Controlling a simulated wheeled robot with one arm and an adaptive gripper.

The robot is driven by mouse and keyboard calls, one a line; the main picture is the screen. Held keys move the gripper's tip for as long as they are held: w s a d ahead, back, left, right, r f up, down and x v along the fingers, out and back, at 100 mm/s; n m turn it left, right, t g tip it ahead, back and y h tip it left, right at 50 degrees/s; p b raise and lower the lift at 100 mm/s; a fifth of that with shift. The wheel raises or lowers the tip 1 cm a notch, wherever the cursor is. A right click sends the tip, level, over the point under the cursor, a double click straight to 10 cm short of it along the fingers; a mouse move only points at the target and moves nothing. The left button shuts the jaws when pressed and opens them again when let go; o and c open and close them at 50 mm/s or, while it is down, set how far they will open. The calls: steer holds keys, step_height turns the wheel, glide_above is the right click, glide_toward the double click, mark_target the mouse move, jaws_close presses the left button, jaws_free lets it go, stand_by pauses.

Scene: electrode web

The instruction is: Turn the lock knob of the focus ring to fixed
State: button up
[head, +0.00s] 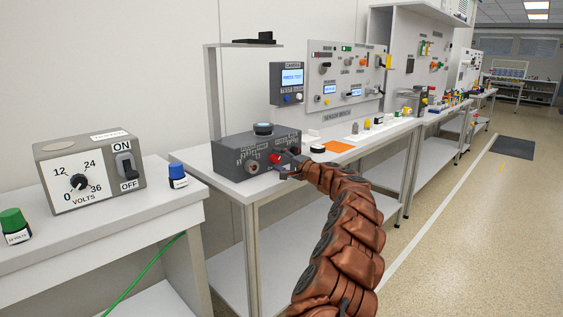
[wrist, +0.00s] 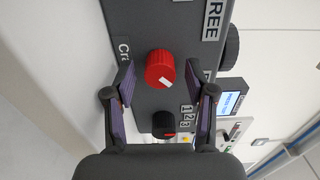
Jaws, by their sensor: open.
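A dark grey box (head: 235,158) stands on the bench, with knobs on its front face. A red knob (wrist: 160,70) with a white pointer mark sits on that face in the wrist view; it also shows in the head view (head: 275,158). Part of a label (wrist: 212,20) reading "FREE" is near it. The pointer is tilted towards the lower right of the wrist view. My gripper (wrist: 159,74) is open, one finger on each side of the red knob, with gaps on both sides. In the head view my gripper (head: 290,165) is at the box's front right.
A black knob (wrist: 164,124) with a red mark and "1 2 3" sits between my fingers, nearer my palm. A dark round knob (head: 263,128) is on the box's top. A screen unit (head: 290,84) hangs behind. A voltage box (head: 90,171) stands on the left table.

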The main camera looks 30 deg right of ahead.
steer(key=shift+v, duration=1.25)
steer(key=v, duration=0.9)
steer(key=shift+s, duration=0.25)
steer(key=shift+d, duration=0.1)
